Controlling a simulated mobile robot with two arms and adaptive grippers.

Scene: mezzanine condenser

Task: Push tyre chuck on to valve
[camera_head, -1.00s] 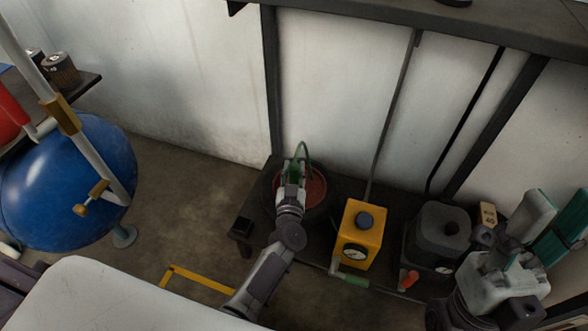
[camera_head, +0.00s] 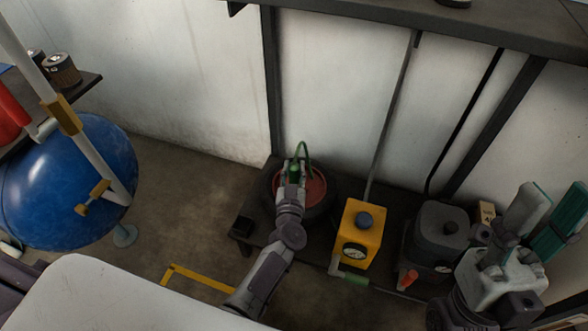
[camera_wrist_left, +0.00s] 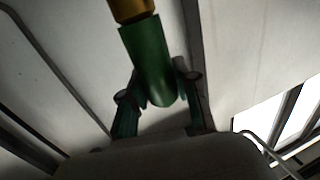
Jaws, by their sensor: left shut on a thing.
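The tyre chuck (camera_head: 294,171) has a green grip, and a green hose curves off it beside the wall. In the left wrist view, the chuck (camera_wrist_left: 148,62) shows its green body with a brass-coloured end at the top. My left gripper (camera_head: 294,176) is shut on the chuck's green body, over a dark tyre with a red hub (camera_head: 317,190). The valve is not visible, and I cannot tell whether the chuck touches it. My right gripper (camera_head: 542,222) is at the right edge, its teal fingers apart and empty.
The tyre lies on a low dark bench (camera_head: 255,222). A yellow gauge box (camera_head: 361,236) and a dark grey unit (camera_head: 440,235) stand to its right. A blue tank (camera_head: 70,190) is at the left. A dark shelf (camera_head: 400,12) runs above, along the pale wall.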

